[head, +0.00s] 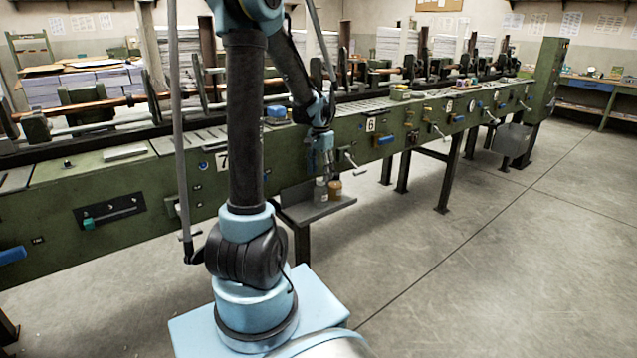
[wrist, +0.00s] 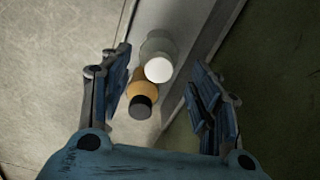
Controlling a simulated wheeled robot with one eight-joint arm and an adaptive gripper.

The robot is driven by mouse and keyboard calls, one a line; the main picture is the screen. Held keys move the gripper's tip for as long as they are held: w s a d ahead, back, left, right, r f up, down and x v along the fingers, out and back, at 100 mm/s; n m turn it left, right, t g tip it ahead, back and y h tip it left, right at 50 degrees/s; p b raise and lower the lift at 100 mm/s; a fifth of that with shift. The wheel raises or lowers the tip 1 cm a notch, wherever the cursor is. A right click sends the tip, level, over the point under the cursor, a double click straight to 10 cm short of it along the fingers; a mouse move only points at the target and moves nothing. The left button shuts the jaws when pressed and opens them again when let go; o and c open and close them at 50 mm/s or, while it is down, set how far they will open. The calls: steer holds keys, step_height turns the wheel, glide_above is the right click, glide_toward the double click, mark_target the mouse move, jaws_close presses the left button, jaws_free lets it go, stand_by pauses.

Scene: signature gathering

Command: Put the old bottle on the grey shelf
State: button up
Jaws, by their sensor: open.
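An amber bottle (head: 335,188) with a black cap and a clear bottle (head: 321,190) with a white cap stand close together on the small grey shelf (head: 300,212) at the machine's side. I cannot tell which one is the old bottle. My gripper (head: 325,166) is just above them, pointing down. In the wrist view, the open gripper (wrist: 161,66) has one finger on each side of the amber bottle (wrist: 142,92) and clear bottle (wrist: 158,45). The fingers appear apart from both. The shelf (wrist: 205,18) shows beneath.
The long green machine (head: 120,175) runs behind the shelf, with cranks and levers (head: 350,160) sticking out near my arm. A dark leg supports the shelf. The concrete floor (head: 480,250) to the right is clear.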

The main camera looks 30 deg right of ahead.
steer(key=shift+r, duration=0.95)
